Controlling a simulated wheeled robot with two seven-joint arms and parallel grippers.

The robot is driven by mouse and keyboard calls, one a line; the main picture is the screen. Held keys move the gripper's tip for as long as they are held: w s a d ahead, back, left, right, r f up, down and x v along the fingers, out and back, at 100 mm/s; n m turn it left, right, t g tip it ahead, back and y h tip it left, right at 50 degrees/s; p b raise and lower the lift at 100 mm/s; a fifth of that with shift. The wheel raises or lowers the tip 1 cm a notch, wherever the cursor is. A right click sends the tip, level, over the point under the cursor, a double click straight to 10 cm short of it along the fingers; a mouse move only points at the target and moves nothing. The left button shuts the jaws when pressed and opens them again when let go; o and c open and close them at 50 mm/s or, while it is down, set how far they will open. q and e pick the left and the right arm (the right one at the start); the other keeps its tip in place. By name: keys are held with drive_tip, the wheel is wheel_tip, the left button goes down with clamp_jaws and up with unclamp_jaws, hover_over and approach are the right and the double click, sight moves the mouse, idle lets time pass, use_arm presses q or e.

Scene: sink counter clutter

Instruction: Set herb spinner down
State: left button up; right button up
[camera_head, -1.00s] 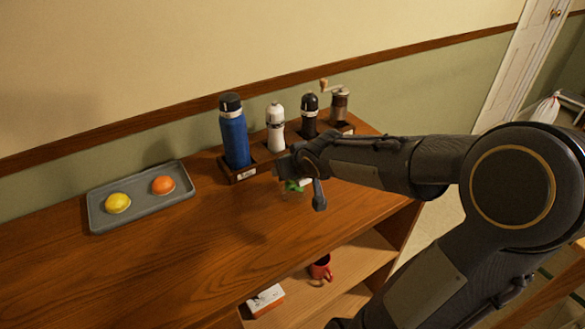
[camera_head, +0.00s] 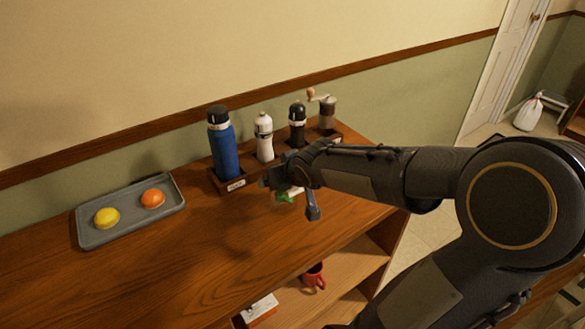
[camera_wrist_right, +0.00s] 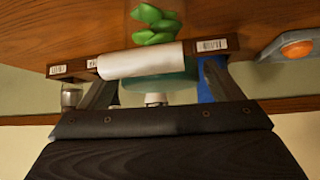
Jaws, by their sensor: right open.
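The herb spinner appears to be the white cylinder with green leaves (camera_wrist_right: 140,60), seen in the right wrist view between the two fingers of my right gripper (camera_wrist_right: 160,88). In the head view, only its green leaves (camera_head: 284,197) and a sliver of white show beside my right gripper (camera_head: 293,196), which hides the rest. The right gripper is open around it, low over the wooden counter in front of the bottle rack. I cannot tell whether the fingers touch it or whether its base rests on the wood. My left gripper is not in view.
Behind stand a blue bottle (camera_head: 223,152), a white mill (camera_head: 264,140), a dark mill (camera_head: 297,125) and a crank grinder (camera_head: 327,113) in wooden holders. A grey tray (camera_head: 90,237) with two round items lies left. Counter between is clear.

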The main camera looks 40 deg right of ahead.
drive_tip(key=a+p+v, duration=0.1)
drive_tip(key=v, duration=0.9)
drive_tip(key=s+a+f+n+g+y, duration=0.1)
drive_tip(key=s+a+f+g+y, duration=0.2)
drive_tip(key=s+a, duration=0.9)
wheel_tip(320, 180, down, 3)
drive_tip(key=a+y, duration=0.1)
drive_tip(key=y, duration=0.2)
drive_tip(key=shift+a+f, duration=0.15)
drive_tip(key=shift+a, duration=0.25)
